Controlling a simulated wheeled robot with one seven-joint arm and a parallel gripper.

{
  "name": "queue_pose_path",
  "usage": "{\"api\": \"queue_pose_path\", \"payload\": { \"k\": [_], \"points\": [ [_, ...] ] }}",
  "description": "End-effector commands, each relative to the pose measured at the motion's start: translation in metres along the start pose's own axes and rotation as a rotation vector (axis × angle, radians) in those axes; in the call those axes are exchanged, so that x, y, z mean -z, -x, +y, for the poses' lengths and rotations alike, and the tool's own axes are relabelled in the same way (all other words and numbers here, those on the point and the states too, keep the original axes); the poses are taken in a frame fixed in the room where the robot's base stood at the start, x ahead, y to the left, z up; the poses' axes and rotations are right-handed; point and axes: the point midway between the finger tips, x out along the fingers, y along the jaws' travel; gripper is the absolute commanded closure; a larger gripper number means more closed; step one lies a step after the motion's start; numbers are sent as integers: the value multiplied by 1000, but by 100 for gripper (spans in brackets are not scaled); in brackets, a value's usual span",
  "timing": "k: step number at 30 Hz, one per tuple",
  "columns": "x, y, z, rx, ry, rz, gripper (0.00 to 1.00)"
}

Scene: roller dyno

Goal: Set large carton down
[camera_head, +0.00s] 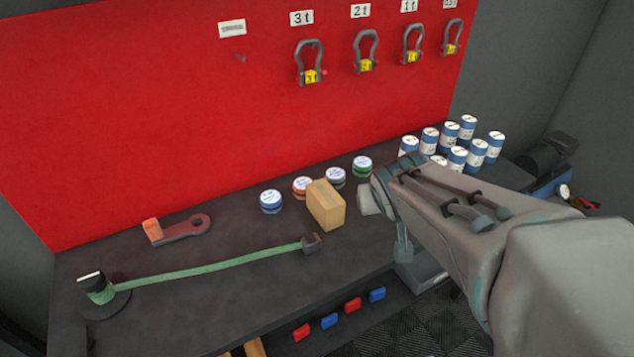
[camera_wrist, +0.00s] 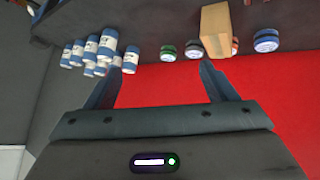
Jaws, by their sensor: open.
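The carton (camera_head: 326,204) is a plain brown box standing upright on the dark bench top (camera_head: 215,300), in front of a row of small round tins. It also shows near the top of the wrist view (camera_wrist: 215,30), to the right of the gap between my fingers. My gripper (camera_wrist: 160,82) is open, with nothing between its fingers. In the head view my arm reaches in from the right and its end is beside the carton's right side, apart from it; the fingers are mostly hidden there.
Round tins (camera_head: 271,201) stand behind the carton, and several white-and-blue cans (camera_head: 449,134) stand at the right. A green strap (camera_head: 205,268) and a red hook piece (camera_head: 178,229) lie at the left. Shackles (camera_head: 309,64) hang on the red wall.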

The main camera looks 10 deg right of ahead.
Motion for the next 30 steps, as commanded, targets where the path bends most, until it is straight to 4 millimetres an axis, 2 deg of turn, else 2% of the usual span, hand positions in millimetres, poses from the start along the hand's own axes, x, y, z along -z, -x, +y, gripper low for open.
{"api": "queue_pose_path", "payload": {
  "k": [1,3,7,12,16,21,30],
  "points": [
    [-4,-28,3,-16,2,67,22],
    [5,-47,5,-12,14,167,22],
    [13,-79,-5,60,49,327,22],
    [7,-108,-33,240,90,459,22],
    [-4,-117,-54,377,105,498,22],
    [-12,-119,-69,480,111,511,22],
    [-1,-132,-82,503,111,510,22]
  ]
}}
